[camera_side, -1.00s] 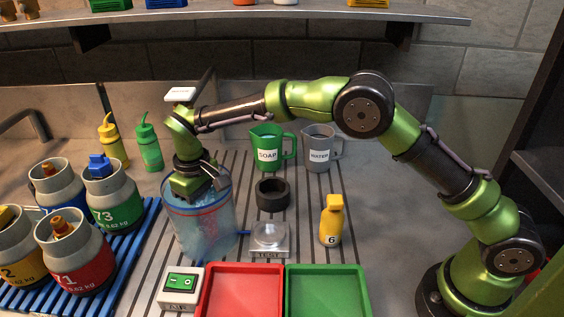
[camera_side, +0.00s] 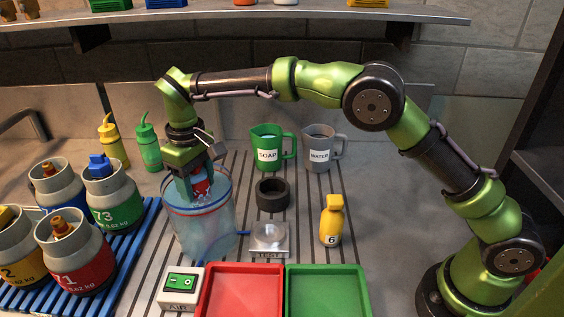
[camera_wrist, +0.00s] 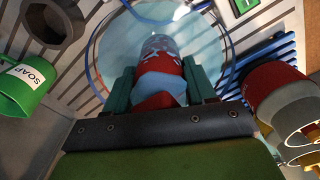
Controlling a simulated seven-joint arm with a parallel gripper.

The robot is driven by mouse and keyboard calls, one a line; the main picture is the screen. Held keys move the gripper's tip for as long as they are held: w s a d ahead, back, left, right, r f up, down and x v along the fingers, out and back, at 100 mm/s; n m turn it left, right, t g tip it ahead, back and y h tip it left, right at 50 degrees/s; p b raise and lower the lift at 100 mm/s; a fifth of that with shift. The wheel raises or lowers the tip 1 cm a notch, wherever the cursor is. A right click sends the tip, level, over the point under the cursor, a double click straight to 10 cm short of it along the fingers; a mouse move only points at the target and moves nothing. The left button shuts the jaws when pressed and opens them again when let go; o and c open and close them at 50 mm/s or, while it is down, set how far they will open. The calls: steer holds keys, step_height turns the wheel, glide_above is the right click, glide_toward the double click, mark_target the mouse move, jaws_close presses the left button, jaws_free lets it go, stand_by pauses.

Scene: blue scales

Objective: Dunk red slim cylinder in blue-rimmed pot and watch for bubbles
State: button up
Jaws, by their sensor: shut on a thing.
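My gripper (camera_side: 197,192) is shut on the red slim cylinder (camera_side: 203,187), with a finger on either side of it. The cylinder also shows in the wrist view (camera_wrist: 160,62), red with a pale blue-grey band. It is held over the mouth of the clear blue-rimmed pot (camera_side: 205,236), its lower part at about rim height. The pot has a red and blue band at its rim, which also shows in the wrist view (camera_wrist: 229,62). The cylinder's lowest end is partly hidden by the fingers and rim. I cannot make out bubbles in the pot.
A green SOAP jug (camera_side: 266,146) and grey WATER jug (camera_side: 319,148) stand behind. A black ring (camera_side: 272,195), TEST stand (camera_side: 270,240) and yellow bottle (camera_side: 331,222) are right. Red (camera_side: 240,293) and green (camera_side: 326,292) trays and an AIR switch box (camera_side: 180,288) are in front. Gas cylinders (camera_side: 113,200) stand left.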

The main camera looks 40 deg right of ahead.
steer(key=shift+r, duration=4.9)
steer(key=shift+w+r, duration=0.1)
steer(key=shift+r, duration=1.25)
